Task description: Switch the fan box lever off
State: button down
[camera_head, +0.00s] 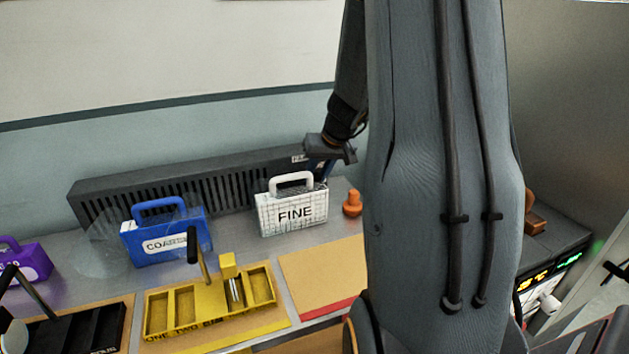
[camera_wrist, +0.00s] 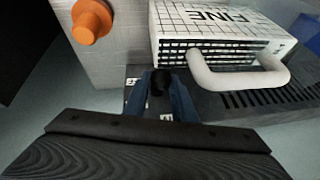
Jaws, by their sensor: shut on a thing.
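The fan box (camera_head: 150,184) is a long dark slotted unit along the back of the bench; its slotted top also shows in the wrist view (camera_wrist: 262,97). My gripper (camera_head: 326,168) reaches its right end, partly behind the white FINE case. In the wrist view my gripper's blue fingers (camera_wrist: 160,76) are shut on a dark knob, which appears to be the fan box lever (camera_wrist: 158,86). Small white labels (camera_wrist: 130,82) lie beside it, too small to read surely. The lever is hidden in the head view, and I cannot tell its position.
The white FINE case (camera_head: 293,211), with a raised handle, stands close to my gripper. An orange knob (camera_head: 352,203) is on the bench to its right. A blue case (camera_head: 165,240), a purple case (camera_head: 28,262) and a yellow tray (camera_head: 268,283) stand further left. My arm covers the right middle.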

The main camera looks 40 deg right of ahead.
jog(key=shift+s+d+f+t+b, duration=0.2)
jog(key=shift+t+b, duration=0.3)
jog(key=shift+b, duration=2.65)
jog(key=shift+a, duration=0.15)
jog(key=c, duration=1.5)
grip_release()
jog(key=shift+f, duration=0.1)
jog(key=shift+v, duration=3.95)
jog(key=shift+a, duration=0.15)
jog(key=shift+c, duration=0.2)
